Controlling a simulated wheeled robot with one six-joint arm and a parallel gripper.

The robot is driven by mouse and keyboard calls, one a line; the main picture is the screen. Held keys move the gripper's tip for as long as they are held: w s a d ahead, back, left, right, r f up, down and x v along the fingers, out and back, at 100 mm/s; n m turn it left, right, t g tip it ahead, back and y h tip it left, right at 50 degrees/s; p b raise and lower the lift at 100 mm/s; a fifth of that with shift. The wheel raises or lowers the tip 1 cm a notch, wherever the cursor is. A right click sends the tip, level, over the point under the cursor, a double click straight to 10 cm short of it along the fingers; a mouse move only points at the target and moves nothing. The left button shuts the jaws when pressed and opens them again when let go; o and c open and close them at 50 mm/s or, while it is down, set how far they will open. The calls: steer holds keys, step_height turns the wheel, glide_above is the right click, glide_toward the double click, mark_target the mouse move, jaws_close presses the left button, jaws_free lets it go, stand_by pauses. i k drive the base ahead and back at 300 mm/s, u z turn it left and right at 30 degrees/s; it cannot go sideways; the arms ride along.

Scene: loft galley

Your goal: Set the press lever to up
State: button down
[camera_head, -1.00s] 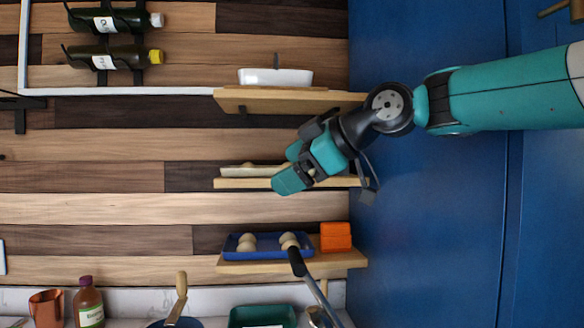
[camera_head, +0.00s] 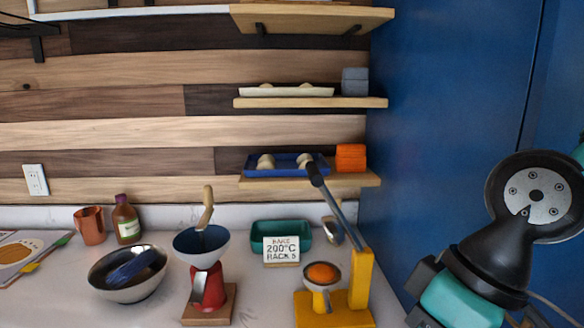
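The yellow press (camera_head: 358,284) stands on the counter right of centre. Its grey press lever (camera_head: 338,210) slants up and to the left from the top of the yellow post, with a dark grip (camera_head: 315,174) at its upper end, in front of the lowest shelf. An orange round thing sits in the press's pale cup (camera_head: 322,274). My gripper is at the lower right, to the right of the press and apart from it. Only its teal and black body shows; its fingertips are cut off by the bottom edge.
A red-based grinder with a blue bowl (camera_head: 202,243), a metal bowl (camera_head: 128,273), a green tray (camera_head: 281,235) and a sign (camera_head: 281,250) stand near the press. The lowest shelf (camera_head: 310,179) is behind the lever. A blue wall (camera_head: 440,130) bounds the right.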

mark_target(337, 229)
steer(key=k, duration=0.45)
steer(key=u, duration=2.15)
steer(key=i, duration=1.4)
steer(key=z, duration=2.25)
